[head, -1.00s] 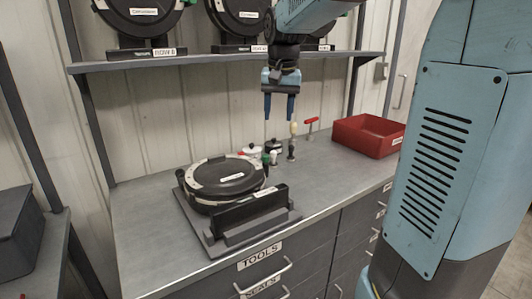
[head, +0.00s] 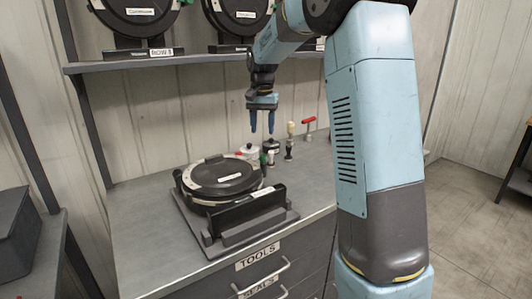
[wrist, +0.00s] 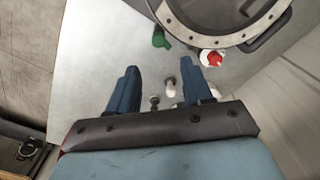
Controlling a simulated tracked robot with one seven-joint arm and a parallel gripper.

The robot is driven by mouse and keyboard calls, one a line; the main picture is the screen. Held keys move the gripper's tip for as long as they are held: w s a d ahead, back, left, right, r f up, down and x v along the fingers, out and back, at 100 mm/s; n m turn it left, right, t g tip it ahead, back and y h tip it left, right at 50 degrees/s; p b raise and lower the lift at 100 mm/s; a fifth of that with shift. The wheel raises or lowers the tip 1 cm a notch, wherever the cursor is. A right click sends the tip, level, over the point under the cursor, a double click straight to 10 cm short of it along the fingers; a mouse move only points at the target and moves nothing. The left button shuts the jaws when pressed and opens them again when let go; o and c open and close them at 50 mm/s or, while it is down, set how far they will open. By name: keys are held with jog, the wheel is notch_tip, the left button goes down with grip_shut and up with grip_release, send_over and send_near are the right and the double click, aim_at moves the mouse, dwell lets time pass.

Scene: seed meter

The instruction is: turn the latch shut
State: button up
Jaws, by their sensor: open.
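The seed meter (head: 222,180), a round black housing with a pale rim and a label, lies on a dark stand on the bench. Part of its pale rim with bolts (wrist: 212,38) shows at the top right of the wrist view. I cannot make out the latch for certain in either view. A green knob-like part (wrist: 160,39) shows beside the rim; I cannot tell whether it belongs to the meter. My gripper (head: 262,124) is open and empty, pointing down above the back right of the meter. Its two blue fingers (wrist: 160,72) are spread apart, touching nothing.
Behind the meter stand a white jar (head: 248,153), a dark jar (head: 272,147), a cream-handled tool (head: 290,140) and a red T-handle (head: 308,127). A shelf (head: 180,61) with more meters hangs above. The bench left of the meter (head: 140,220) is clear.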

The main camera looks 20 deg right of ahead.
aim_at(261, 158)
notch_tip(261, 158, down, 10)
jog(key=shift+r, duration=0.1)
dwell(0.4)
